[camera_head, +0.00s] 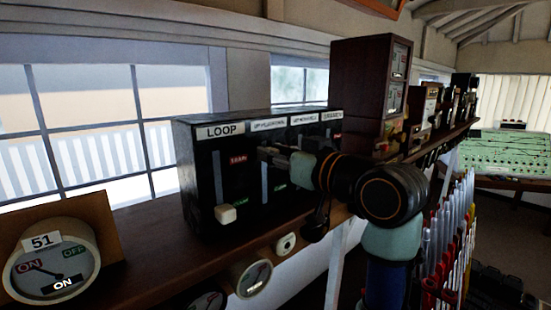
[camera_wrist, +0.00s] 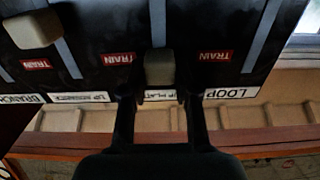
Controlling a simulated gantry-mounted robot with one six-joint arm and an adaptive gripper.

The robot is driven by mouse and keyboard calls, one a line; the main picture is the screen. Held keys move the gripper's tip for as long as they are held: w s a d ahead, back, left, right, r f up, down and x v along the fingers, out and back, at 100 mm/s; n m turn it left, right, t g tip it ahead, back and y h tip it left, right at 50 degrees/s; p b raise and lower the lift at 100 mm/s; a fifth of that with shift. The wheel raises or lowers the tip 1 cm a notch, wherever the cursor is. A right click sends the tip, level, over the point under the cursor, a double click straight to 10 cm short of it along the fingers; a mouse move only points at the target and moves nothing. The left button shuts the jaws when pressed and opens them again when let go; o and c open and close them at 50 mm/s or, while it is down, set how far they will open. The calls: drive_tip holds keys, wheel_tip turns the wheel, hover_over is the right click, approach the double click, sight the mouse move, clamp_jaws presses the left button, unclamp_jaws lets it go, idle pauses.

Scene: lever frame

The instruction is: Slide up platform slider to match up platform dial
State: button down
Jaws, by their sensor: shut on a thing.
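A black block instrument box (camera_head: 205,180) stands on the wooden shelf, with several vertical slider tracks on its face. In the wrist view the labels are upside down. The up platform slider knob (camera_wrist: 160,67) is grey-beige and sits in its track close to the UP PLATFORM label (camera_wrist: 165,95), level with or just past the red TRAIN plates. My gripper (camera_wrist: 160,98) has one finger on each side of this knob. My gripper (camera_head: 272,155) reaches the box face from the right in the head view, partly hiding the tracks. I cannot tell which dial is the up platform dial.
The LOOP slider knob (camera_head: 225,214) is low in its track. Another knob (camera_wrist: 35,30) protrudes nearby. A dial marked 51 (camera_head: 52,268) reads ON at left. Smaller dials (camera_head: 250,278) hang below the shelf edge. A tall brown cabinet (camera_head: 360,85) stands right of the box.

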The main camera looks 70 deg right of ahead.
drive_tip(key=shift+r, duration=0.2)
drive_tip(key=c, duration=0.8)
unclamp_jaws()
drive_tip(key=shift+c, duration=0.2)
drive_tip(key=v, duration=1.2)
